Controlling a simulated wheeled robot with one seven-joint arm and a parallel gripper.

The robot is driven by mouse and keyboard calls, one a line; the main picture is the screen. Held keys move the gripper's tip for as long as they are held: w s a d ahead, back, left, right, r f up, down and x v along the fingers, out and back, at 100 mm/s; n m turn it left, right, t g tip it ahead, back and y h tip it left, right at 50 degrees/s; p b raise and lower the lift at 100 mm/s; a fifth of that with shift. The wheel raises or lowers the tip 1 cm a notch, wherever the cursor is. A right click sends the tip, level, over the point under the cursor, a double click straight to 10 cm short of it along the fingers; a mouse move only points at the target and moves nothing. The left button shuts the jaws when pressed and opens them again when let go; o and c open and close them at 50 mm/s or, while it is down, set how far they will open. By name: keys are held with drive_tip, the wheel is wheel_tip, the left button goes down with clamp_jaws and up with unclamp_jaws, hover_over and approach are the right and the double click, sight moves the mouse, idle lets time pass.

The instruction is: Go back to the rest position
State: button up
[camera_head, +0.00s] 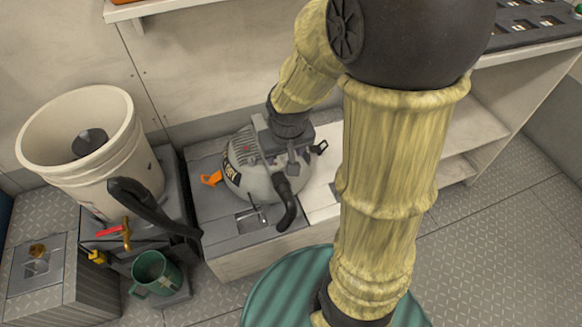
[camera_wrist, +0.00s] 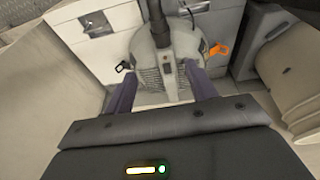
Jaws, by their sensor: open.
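My gripper (camera_head: 284,148) hangs at the end of my yellow-sleeved arm, low over the grey bench, right at a rounded pale-grey machine (camera_head: 247,182) with a black hose. In the wrist view the two purple fingers of my gripper (camera_wrist: 161,85) are spread apart. The same machine (camera_wrist: 147,65) shows beyond and between them. I see nothing held. Whether a finger touches the machine cannot be told, as my gripper hides part of its top.
A white bucket (camera_head: 60,165) and a green mug (camera_head: 154,272) stand left of the bench (camera_head: 205,228). An orange-handled item (camera_head: 211,179) lies beside the machine. A shelf unit (camera_head: 490,125) stands to the right. Open patterned floor (camera_head: 505,235) lies at the lower right.

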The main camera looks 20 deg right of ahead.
drive_tip(key=s, duration=0.6)
drive_tip(key=shift+a+r, duration=0.25)
wheel_tip(320, 180, up, 39)
drive_tip(key=p, duration=3.9)
